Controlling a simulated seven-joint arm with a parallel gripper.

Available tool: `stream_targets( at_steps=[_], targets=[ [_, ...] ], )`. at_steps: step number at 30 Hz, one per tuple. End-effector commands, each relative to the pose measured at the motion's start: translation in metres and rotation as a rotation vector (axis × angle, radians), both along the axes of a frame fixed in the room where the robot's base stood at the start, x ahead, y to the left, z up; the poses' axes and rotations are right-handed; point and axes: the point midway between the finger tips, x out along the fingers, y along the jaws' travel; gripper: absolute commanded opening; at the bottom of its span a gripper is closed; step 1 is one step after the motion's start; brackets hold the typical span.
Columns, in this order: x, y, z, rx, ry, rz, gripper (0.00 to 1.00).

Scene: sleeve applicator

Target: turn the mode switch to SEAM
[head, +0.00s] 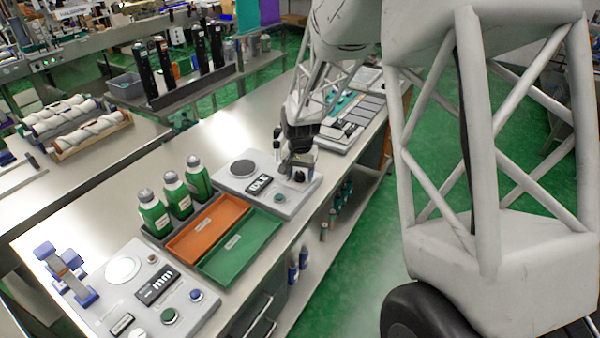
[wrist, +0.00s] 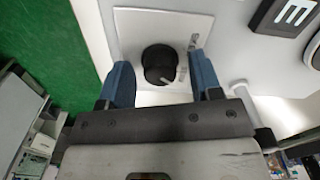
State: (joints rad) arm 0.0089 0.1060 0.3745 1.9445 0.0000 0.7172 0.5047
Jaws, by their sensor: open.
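The mode switch looks to be the round black knob (wrist: 158,62) in the wrist view, on a pale square plate of the light grey applicator unit (head: 232,180). A small light grey mark shows on the knob's lower right side. My gripper (wrist: 162,80) is open, with one blue finger on each side of the knob and a visible gap on both sides. In the head view my gripper (head: 297,164) is over the right part of the unit, and a dark knob (head: 299,176) shows just below it. The position labels are too small to read.
The unit also carries a dark display (head: 259,184), a round grey disc (head: 243,169) and a green button (head: 280,198). An orange tray (head: 208,228), a green tray (head: 240,246) and green bottles (head: 176,194) stand to the left. A keypad-like panel (head: 350,122) lies behind.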

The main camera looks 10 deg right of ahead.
Motion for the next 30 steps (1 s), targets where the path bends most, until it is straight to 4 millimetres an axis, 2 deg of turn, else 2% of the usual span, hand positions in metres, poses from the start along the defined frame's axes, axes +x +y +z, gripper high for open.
stream_targets(
  at_steps=[8,21,30],
  targets=[
    [0.0,0.0,0.01,0.0,0.0,0.0,0.59],
    [0.001,0.0,0.063,0.0,-0.002,0.0,0.59],
    [0.0,0.0,0.078,0.0,0.0,0.0,0.59]
  ],
)
